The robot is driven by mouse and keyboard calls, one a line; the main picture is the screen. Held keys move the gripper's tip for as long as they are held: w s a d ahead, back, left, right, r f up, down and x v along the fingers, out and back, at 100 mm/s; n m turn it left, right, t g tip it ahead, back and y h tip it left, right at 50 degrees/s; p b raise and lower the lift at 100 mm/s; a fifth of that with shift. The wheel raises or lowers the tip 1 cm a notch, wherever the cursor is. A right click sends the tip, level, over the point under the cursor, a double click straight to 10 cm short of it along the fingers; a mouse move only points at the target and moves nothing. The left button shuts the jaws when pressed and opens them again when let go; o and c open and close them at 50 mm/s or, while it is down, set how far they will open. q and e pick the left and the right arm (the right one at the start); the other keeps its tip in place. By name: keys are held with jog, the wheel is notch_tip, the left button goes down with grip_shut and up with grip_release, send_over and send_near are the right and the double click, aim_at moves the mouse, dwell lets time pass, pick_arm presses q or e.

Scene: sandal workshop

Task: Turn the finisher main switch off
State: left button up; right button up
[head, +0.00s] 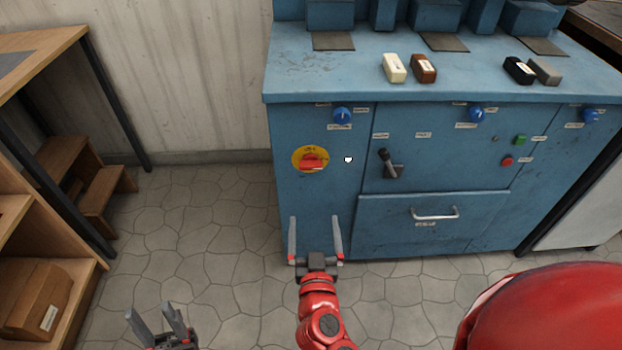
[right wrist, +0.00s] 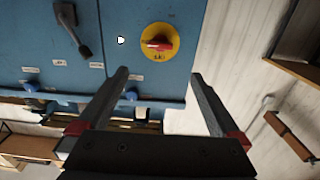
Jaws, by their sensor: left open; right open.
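The main switch (head: 311,160) is a red handle on a round yellow plate, on the left front panel of the blue finisher (head: 325,200). Its handle lies roughly horizontal. In the right wrist view the switch (right wrist: 159,42) appears upside down, beyond the fingertips and between their lines. My right gripper (head: 315,220) is open and empty, below the switch in the head view and apart from it; its two fingers also show in the right wrist view (right wrist: 159,76). My left gripper (head: 150,311) is open and empty, low at the left over the floor.
A black lever (head: 390,166), blue knobs (head: 342,115), a green button (head: 519,140) and a red button (head: 507,161) are on the same front. A drawer handle (head: 435,214) sticks out below. Wooden shelving (head: 40,220) stands at left; the floor between is clear.

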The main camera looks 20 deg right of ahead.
jog(key=b, duration=0.2)
send_near(311, 169)
jog(key=x, duration=0.9)
jog(key=shift+w, duration=0.25)
jog(key=shift+c, duration=0.3)
jog(key=c, duration=1.2)
jog(key=shift+c, duration=0.2)
